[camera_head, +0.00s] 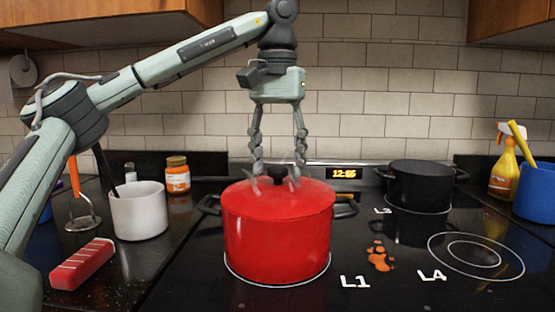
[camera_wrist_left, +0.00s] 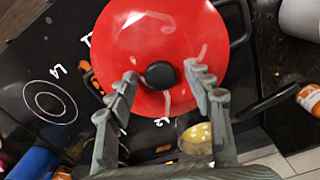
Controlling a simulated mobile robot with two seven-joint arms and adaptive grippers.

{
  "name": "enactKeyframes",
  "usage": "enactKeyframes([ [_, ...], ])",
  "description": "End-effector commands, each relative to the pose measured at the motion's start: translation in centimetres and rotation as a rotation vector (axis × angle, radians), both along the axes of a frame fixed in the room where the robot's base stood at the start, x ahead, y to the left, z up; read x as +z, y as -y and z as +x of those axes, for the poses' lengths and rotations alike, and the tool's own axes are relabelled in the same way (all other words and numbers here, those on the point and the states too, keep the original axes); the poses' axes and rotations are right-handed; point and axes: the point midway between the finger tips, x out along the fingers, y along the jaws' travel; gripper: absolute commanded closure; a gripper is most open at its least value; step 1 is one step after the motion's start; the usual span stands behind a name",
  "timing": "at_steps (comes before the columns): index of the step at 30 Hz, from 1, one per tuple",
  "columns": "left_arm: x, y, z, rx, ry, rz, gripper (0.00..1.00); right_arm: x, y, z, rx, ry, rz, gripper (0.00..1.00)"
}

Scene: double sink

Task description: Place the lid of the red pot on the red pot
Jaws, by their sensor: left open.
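The red pot (camera_head: 275,240) stands on the front left burner of the black stove, with a black handle on each side. Its red lid (camera_head: 312,191) lies on top and looks level on the rim, with a black knob (camera_head: 278,173) in the middle. My left gripper (camera_head: 275,180) points down over the lid, open, with its fingers apart on either side of the knob. In the left wrist view the knob (camera_wrist_left: 160,75) shows between the fingertips, and the red lid (camera_wrist_left: 145,35) covers the pot's mouth. I cannot tell whether a finger touches the lid. My right gripper is not in view.
A black pot (camera_head: 420,185) stands at the back right of the stove. An orange spill (camera_head: 379,257) lies right of the red pot. A white container (camera_head: 139,211), orange-labelled jar (camera_head: 177,176) and red sponge-like block (camera_head: 82,265) are left. A spray bottle (camera_head: 503,168) and blue container (camera_head: 536,192) stand right.

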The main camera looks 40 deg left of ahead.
Motion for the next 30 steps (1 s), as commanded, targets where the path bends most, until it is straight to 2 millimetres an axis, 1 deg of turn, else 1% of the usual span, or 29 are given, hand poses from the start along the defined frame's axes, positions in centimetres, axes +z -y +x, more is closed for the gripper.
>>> enactKeyframes([
  [5, 0.6, 0.0, 0.0, 0.0, 0.001, 0.0, 0.49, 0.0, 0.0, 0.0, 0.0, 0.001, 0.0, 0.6],
  [8, 1.8, 0.0, 0.0, 0.0, 0.004, 0.001, 0.49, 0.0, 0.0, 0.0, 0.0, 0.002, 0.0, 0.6],
  [11, 3.7, 0.0, 0.0, 0.002, 0.005, 0.003, 0.49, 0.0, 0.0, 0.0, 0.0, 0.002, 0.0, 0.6],
  [18, 8.8, 0.1, 0.0, 0.003, 0.005, 0.005, 0.49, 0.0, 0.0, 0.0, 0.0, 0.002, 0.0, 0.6],
  [21, 10.4, 0.0, 0.0, 0.004, 0.004, 0.003, 0.49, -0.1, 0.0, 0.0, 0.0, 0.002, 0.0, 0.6],
  [25, 11.5, 0.0, 0.0, 0.002, 0.0, 0.002, 0.49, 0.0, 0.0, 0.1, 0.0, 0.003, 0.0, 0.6],
  [30, 12.1, 0.0, 0.0, 0.001, 0.001, 0.0, 0.49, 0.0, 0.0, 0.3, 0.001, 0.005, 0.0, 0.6],
])
